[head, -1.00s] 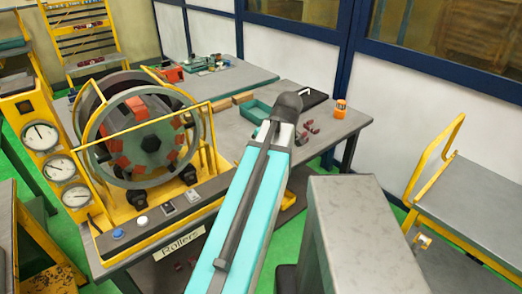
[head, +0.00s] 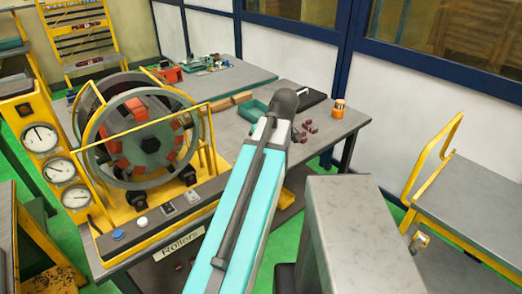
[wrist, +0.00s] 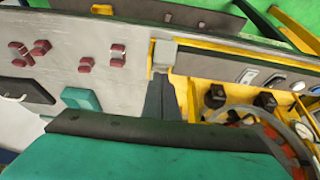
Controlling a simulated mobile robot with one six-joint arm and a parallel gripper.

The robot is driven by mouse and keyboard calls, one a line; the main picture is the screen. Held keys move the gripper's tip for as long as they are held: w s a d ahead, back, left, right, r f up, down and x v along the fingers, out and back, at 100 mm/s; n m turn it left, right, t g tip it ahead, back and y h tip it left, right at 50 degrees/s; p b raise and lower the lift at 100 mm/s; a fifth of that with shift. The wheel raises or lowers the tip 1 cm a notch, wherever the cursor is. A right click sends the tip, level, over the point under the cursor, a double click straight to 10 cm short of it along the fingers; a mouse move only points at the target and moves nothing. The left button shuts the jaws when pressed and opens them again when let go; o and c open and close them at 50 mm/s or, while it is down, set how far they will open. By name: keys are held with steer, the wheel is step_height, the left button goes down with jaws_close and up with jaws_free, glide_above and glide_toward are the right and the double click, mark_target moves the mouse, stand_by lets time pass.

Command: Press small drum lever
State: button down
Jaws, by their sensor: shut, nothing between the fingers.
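My gripper (wrist: 158,100) shows in the wrist view as dark fingers held together, with nothing between them. The fingertips point at a grey block (wrist: 165,52) on a yellow frame, at the edge of the workbench. The block may be the small drum lever, but I cannot tell for sure. I also cannot tell whether the tips touch it. In the head view my arm hides the gripper and that spot. The large drum (head: 150,145) with red blocks stands in its yellow frame left of my arm. Part of it shows in the wrist view (wrist: 275,135), right of the fingers.
A switch panel (wrist: 262,78) lies right of the fingers, near black rollers (wrist: 215,95). Several dark red pieces (wrist: 40,47), a green tray (wrist: 82,99) and a black case (wrist: 28,94) lie on the bench to the left. Gauges (head: 60,168) stand left of the drum.

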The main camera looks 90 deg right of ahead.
steer(key=shift+w+d+r, duration=0.25)
steer(key=shift+d+r, duration=0.15)
steer(key=shift+r, duration=0.15)
steer(key=shift+w+d+r, duration=0.25)
steer(key=shift+d+r, duration=0.1)
steer(key=shift+r, duration=0.2)
steer(key=v, duration=0.3)
steer(key=shift+s+a+r+b, duration=0.15)
steer(key=shift+s+a+b, duration=0.15)
steer(key=shift+s+b, duration=0.1)
steer(key=b+v, duration=0.1)
steer(key=v, duration=0.5)
steer(key=shift+a, duration=0.25)
